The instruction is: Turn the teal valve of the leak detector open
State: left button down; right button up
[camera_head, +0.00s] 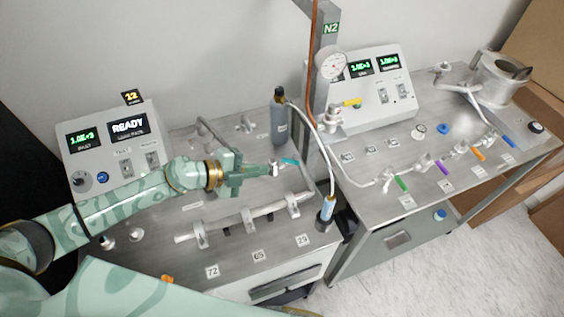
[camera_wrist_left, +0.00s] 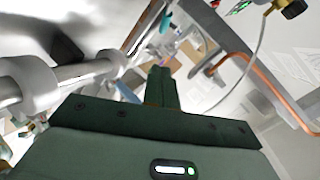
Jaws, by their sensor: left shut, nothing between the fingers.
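The leak detector (camera_head: 110,141) is a pale console with lit displays, one reading READY, at the left of the head view. The teal valve handle (camera_head: 290,161) is a small bar on a metal fitting on the left cart's top. My left gripper (camera_head: 268,170) is shut and empty, its tips just left of the fitting and close to the handle. I cannot tell whether they touch. In the left wrist view the shut fingers (camera_wrist_left: 161,74) point up the picture, and a small teal piece (camera_wrist_left: 165,23), seemingly the handle, shows beyond them. My right gripper is out of view.
A metal manifold pipe (camera_head: 245,216) lies in front of the gripper on the left cart. A dark bottle (camera_head: 279,118) and a grey post (camera_head: 322,80) stand behind the handle. The right cart holds a second console (camera_head: 372,88) and several coloured valve handles.

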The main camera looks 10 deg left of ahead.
aim_at(294, 163)
pick_arm(q)
jog(key=w+d+f+b, duration=0.1)
jog(key=w+d+f, duration=0.1)
jog(key=w+d+f+b, duration=0.1)
jog(key=w+d+f, duration=0.1)
jog(key=w, duration=0.1)
jog(key=shift+w+d+b, duration=0.1)
jog(key=shift+d+b, duration=0.05)
jog(key=shift+b, duration=0.2)
jog(key=shift+w+f+b, duration=0.3)
jog(key=shift+w, duration=0.35)
jog(key=shift+r, duration=0.1)
